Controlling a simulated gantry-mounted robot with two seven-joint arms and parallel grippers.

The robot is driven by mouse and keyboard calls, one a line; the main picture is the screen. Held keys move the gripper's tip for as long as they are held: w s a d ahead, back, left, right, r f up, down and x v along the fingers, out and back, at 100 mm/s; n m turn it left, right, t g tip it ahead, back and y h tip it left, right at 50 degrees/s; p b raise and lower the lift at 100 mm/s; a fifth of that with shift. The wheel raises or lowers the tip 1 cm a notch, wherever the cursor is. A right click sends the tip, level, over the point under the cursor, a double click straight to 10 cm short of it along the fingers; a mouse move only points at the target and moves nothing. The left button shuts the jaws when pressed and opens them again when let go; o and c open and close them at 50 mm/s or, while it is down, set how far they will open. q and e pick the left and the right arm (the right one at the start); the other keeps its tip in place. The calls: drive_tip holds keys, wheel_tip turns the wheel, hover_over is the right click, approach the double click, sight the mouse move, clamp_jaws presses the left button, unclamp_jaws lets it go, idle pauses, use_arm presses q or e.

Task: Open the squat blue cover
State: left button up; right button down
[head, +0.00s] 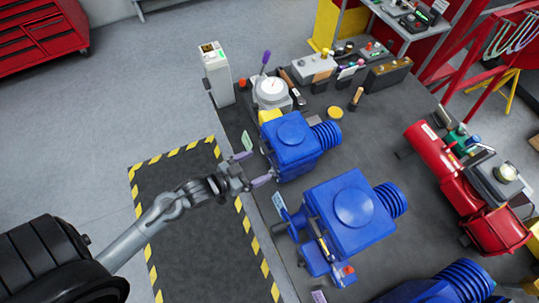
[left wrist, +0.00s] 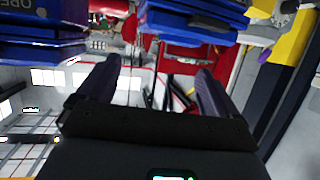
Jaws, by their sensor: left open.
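A smaller blue actuator (head: 290,140) with a boxy cover and ribbed end cap sits on the dark bench in the head view. A larger blue actuator (head: 352,212) with a round raised top stands nearer. I cannot tell for sure which one is the squat cover. My left gripper (head: 254,168) is open, its purple fingers spread at the left side of the smaller actuator. Contact is unclear. In the left wrist view both fingers are apart with nothing gripped between them; blue parts (left wrist: 195,22) hang across the top. My right gripper does not show.
A third blue unit (head: 440,289) is cut off at the bottom right. A white dial gauge (head: 271,91) with a purple lever and a grey box (head: 217,74) stand behind the smaller actuator. A red tank (head: 455,190) lies at the right. The striped floor mat (head: 185,235) is left of the bench.

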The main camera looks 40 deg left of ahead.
use_arm(q)
drive_tip(key=a+f+m+t+h+b, duration=0.2)
drive_tip(key=a+f+h+b, duration=0.2)
drive_tip(key=a+f+b, duration=0.45)
drive_tip(key=a+p+x, duration=0.1)
drive_tip(key=x, duration=0.8)
drive_tip(key=shift+w+r+p, duration=0.35)
drive_tip(key=shift+w+r, duration=0.2)
drive_tip(key=shift+w, duration=0.1)
drive_tip(key=shift+d, duration=0.15)
drive_tip(key=c, duration=1.4)
drive_tip(key=shift+r, duration=0.1)
drive_tip(key=shift+c, duration=0.6)
